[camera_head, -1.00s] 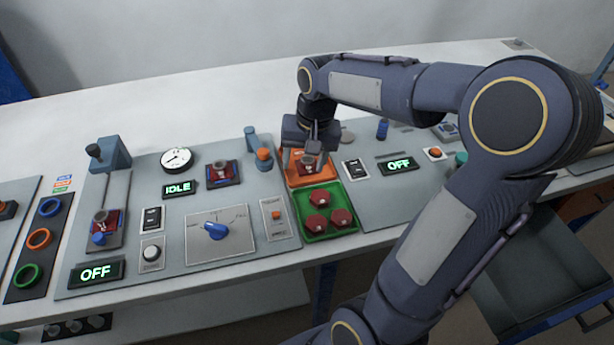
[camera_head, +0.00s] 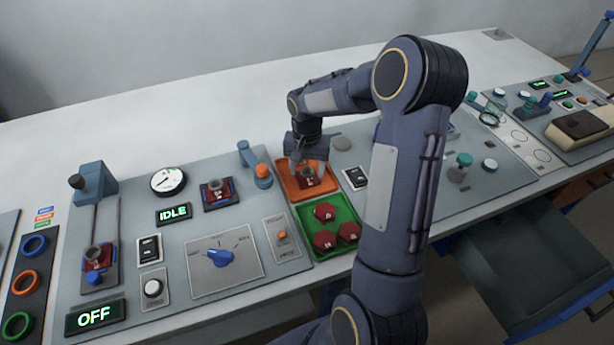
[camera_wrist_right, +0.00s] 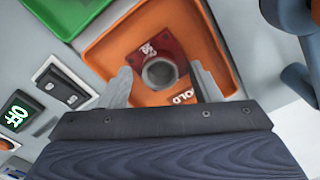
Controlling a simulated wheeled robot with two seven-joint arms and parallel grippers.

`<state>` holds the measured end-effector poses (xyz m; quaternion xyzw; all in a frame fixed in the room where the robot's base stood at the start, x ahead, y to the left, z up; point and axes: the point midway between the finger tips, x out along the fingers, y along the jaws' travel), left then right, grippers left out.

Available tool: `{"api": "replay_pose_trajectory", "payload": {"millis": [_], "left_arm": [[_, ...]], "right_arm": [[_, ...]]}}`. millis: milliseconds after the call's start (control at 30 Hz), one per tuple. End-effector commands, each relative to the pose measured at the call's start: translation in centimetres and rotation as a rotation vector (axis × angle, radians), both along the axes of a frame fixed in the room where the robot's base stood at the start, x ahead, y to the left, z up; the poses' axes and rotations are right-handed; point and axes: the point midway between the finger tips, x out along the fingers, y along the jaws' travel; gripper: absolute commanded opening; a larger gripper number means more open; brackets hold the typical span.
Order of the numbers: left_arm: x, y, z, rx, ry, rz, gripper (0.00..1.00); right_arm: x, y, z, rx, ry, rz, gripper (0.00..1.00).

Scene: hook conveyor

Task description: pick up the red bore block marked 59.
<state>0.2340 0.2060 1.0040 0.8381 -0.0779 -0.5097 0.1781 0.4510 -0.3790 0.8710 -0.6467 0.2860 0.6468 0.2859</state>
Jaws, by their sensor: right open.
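A red bore block (camera_head: 306,180) with a grey ring around its bore sits in the orange tray (camera_head: 283,167). In the right wrist view the block (camera_wrist_right: 145,41) carries a small white mark that I cannot read surely. My right gripper (camera_head: 308,166) is over the orange tray, pointing down at this block. In the right wrist view its open fingers (camera_wrist_right: 160,70) stand on either side of the block's ring, with gaps visible. Two similar red blocks show elsewhere: one in a dark fixture (camera_head: 217,193), one on the slide at left (camera_head: 98,257). My left gripper is out of view.
A green tray (camera_head: 309,239) with red hexagonal pieces adjoins the orange tray. An orange-capped post (camera_head: 263,175) stands close left of the orange tray. A switch plate (camera_head: 355,177) is to its right. The white table behind the panels is clear.

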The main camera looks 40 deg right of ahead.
Motion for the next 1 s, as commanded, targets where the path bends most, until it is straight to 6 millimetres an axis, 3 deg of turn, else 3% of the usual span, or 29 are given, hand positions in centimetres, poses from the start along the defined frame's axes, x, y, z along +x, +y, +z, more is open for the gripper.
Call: {"api": "replay_pose_trajectory", "payload": {"millis": [233,667,1000], "left_arm": [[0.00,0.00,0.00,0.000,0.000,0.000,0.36],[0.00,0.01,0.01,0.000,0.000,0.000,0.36],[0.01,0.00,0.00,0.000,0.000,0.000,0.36]], "right_arm": [[0.00,0.03,-0.11,0.000,0.000,0.001,0.54],[0.04,0.03,-0.02,0.000,-0.001,0.002,0.00],[0.06,0.02,0.51,-0.001,-0.002,0.002,0.00]]}}
